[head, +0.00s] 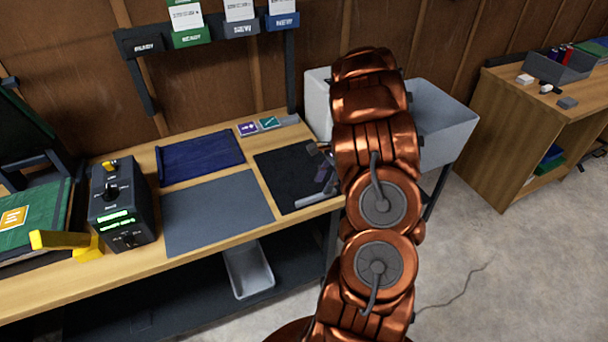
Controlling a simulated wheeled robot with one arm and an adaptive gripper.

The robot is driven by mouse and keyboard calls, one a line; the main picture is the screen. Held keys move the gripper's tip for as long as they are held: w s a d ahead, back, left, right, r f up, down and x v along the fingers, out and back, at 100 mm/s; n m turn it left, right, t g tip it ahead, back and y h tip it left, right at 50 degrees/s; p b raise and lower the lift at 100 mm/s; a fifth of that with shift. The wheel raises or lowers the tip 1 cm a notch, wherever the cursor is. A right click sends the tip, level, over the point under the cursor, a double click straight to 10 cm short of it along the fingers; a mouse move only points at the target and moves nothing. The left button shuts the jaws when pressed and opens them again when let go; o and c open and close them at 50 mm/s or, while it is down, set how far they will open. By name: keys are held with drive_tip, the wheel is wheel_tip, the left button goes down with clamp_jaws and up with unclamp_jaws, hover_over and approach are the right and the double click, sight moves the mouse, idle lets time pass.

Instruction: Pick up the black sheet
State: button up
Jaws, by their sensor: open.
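The black sheet (279,172) lies flat on the wooden workbench, towards its right end. My copper-coloured arm comes up from the bottom of the head view and hides the area just right of the sheet. Part of my gripper (325,174) shows at the sheet's right side, beside my arm. It is open, with nothing seen between its fingers. The rest of the gripper is hidden behind my arm, and I cannot tell whether it touches the sheet.
A black control box (122,203) stands further left. Small cards (248,128) lie behind the sheet. A label rack (210,38) hangs above.

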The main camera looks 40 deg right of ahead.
sight(317, 195)
drive_tip(key=a+f+p, duration=0.1)
drive_tip(key=a+f, duration=0.1)
drive_tip(key=shift+w+f+p, duration=0.1)
drive_tip(key=shift+f+p, duration=0.2)
drive_tip(key=shift+p, duration=0.1)
drive_tip(key=shift+w+a+f, duration=0.1)
drive_tip(key=shift+a+f, duration=0.1)
drive_tip(key=shift+f, duration=0.5)
clamp_jaws()
